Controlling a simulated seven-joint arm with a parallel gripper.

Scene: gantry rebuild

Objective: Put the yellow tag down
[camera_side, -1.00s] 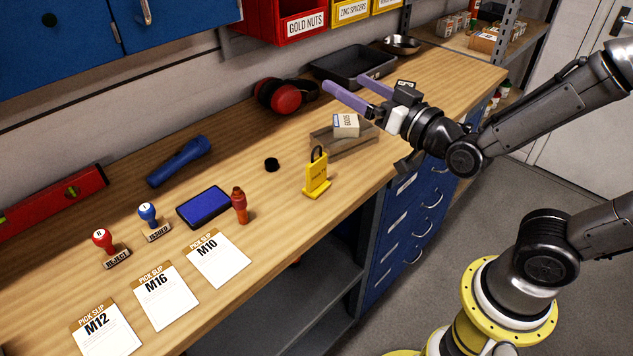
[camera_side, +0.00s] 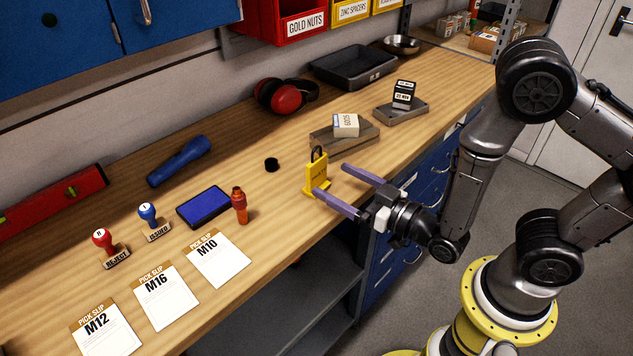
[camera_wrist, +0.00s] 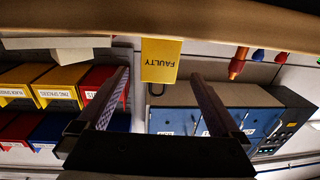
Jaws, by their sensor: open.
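The yellow tag (camera_side: 316,178) stands upright on the wooden bench near its front edge, with a dark loop at its top. In the wrist view the yellow tag (camera_wrist: 161,60) appears upside down, reads FAULTY, and lies centred between the finger lines. My gripper (camera_side: 331,180) is open and empty at the bench's front edge, its purple fingers spread and pointing at the tag. In the side view the nearer fingertip overlaps the tag's lower edge; I cannot tell if they touch. Both fingers of my gripper (camera_wrist: 160,76) show in the wrist view.
An orange-red marker-like bottle (camera_side: 239,206), a blue ink pad (camera_side: 204,207) and a black puck (camera_side: 271,164) stand left of the tag. A grey block (camera_side: 345,138) bearing a white box (camera_side: 345,124) is behind it. Paper pick slips (camera_side: 219,260) lie at front left.

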